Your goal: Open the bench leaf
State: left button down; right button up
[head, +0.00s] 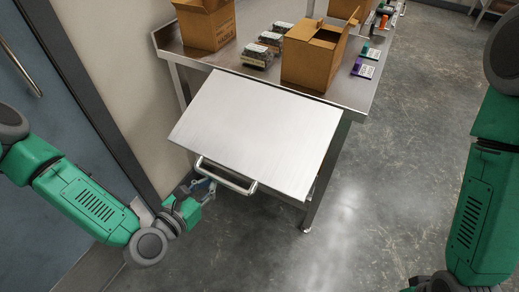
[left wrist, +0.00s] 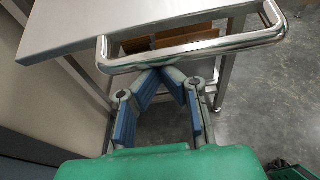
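The bench leaf (head: 262,128) is a plain grey metal panel at the near end of the steel bench. It slants from the bench top toward me; I cannot tell its exact tilt. A bar handle (head: 226,178) runs along its near edge and crosses the top of the left wrist view (left wrist: 190,53). My left gripper (head: 208,187) is at the handle's left end, just below the bar. In the left wrist view its blue-padded fingers (left wrist: 160,74) curl in and their tips come together by the bar. No bar shows between them. My right gripper is out of view.
The steel bench (head: 335,95) carries open cardboard boxes (head: 312,55), dark clamshell trays (head: 257,55) and small purple and green packs (head: 363,69). A wall and a blue door (head: 35,95) stand close on the left. The concrete floor (head: 400,150) to the right is clear.

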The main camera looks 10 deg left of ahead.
pick_arm(q)
notch_tip(320, 180, up, 10)
jog(key=s+g+p, duration=0.1)
jog(key=g+p, duration=0.1)
jog(key=p, duration=0.5)
jog(key=shift+s+a+r+y, duration=0.15)
jog(key=shift+a+r+y, duration=0.1)
jog(key=shift+y, duration=0.15)
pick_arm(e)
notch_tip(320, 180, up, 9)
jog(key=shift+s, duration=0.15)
pick_arm(q)
jog(key=shift+r, duration=0.15)
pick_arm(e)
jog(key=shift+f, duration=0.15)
